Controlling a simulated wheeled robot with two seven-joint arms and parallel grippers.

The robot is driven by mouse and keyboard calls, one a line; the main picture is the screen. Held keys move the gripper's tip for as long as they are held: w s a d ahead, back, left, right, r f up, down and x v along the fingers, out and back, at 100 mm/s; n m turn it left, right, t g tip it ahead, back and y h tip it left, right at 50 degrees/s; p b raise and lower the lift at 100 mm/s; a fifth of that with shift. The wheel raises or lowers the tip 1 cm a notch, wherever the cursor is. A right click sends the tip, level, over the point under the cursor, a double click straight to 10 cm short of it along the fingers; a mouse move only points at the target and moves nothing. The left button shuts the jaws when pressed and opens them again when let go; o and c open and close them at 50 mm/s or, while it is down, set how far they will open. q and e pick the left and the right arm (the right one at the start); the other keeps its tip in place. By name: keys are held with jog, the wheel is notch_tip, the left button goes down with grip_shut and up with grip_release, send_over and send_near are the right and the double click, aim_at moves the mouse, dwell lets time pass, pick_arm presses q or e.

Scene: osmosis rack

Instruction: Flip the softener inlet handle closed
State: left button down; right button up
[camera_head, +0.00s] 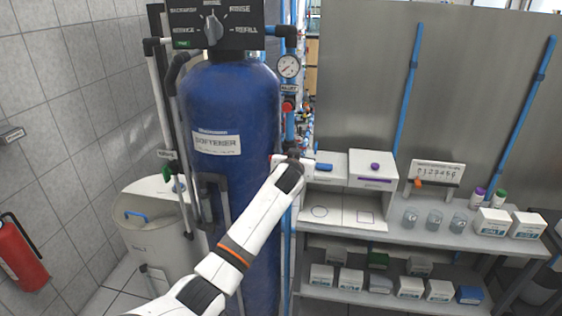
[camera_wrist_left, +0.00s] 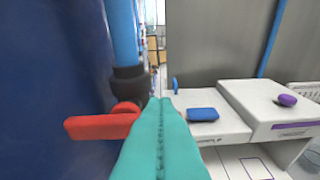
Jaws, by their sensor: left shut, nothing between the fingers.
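The red inlet handle (camera_wrist_left: 100,126) lies sideways in the left wrist view, extending left from a dark valve fitting (camera_wrist_left: 130,88) on a blue vertical pipe. The blue softener tank (camera_head: 232,110) carries a white label. My left gripper (camera_wrist_left: 160,101) has its teal fingers shut and empty, just right of the handle's pivot end. I cannot tell whether they touch it. In the head view my wrist hides the fingers and most of the valve. My right gripper is not in view.
A pressure gauge (camera_head: 289,66) sits above on the pipe. A bench with white boxes (camera_head: 372,168), a blue item (camera_wrist_left: 202,114) and jars stands close on the right. A white brine bin (camera_head: 148,225) and a red extinguisher (camera_head: 22,255) stand left.

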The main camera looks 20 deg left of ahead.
pick_arm(q)
jog(key=b+v, duration=0.2)
jog(key=v, duration=0.9)
jog(key=shift+s, duration=0.2)
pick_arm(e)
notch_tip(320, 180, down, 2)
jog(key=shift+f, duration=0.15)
pick_arm(q)
jog(key=shift+d, duration=0.1)
